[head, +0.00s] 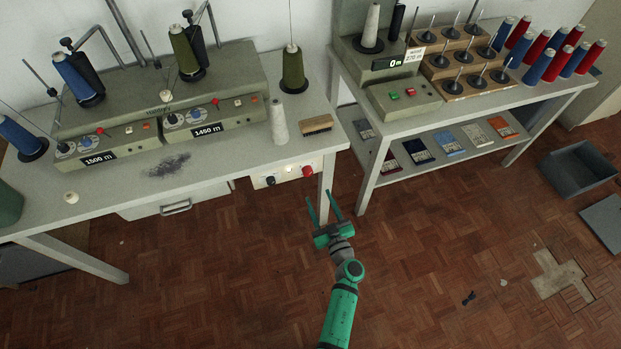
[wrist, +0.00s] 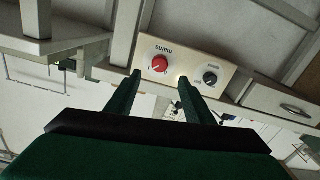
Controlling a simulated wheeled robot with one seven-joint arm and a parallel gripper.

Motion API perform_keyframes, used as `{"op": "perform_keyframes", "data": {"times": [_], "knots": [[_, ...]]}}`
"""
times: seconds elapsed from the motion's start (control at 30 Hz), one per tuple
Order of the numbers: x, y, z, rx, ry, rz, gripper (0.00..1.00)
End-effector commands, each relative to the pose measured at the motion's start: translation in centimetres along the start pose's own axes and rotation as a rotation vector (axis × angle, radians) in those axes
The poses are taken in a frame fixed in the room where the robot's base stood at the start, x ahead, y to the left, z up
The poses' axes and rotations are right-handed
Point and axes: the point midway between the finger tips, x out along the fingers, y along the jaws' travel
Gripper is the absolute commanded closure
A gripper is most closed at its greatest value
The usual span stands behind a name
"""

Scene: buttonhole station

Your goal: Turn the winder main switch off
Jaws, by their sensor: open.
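The main switch is a red rotary knob (head: 307,171) at the right end of a small cream panel (head: 287,176) under the front edge of the left table. In the wrist view the red knob (wrist: 160,63) appears upside down beside a label that seems to read "mains". Its setting is too small to tell for certain. My gripper (head: 321,195) is open and empty, in front of and a little below the panel's right end. In the wrist view its fingers (wrist: 160,78) point at the panel, with the red knob beyond their tips and apart from them.
A dark knob (head: 270,181) sits at the panel's left end; it also shows in the wrist view (wrist: 210,77). A table leg (head: 326,178) stands just right of the panel. A drawer (head: 175,207) is to the left. The floor in front is mostly clear.

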Motion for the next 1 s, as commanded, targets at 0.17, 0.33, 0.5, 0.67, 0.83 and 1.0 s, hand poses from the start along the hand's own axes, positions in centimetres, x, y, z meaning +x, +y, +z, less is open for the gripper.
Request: {"op": "perform_keyframes", "data": {"times": [0.17,0.33,0.5,0.67,0.83,1.0], "knots": [[2.9,0.0,-0.2,-0.001,0.004,-0.001,0.52],[5.9,0.0,-0.2,-0.002,0.003,0.000,0.52],[8.3,0.0,-0.1,-0.001,0.001,0.000,0.52],[9.5,0.0,-0.1,-0.001,0.002,0.000,0.52],[9.9,0.0,-0.1,-0.001,0.001,0.001,0.52],[9.9,0.0,-0.1,-0.001,0.001,0.001,0.52]]}}
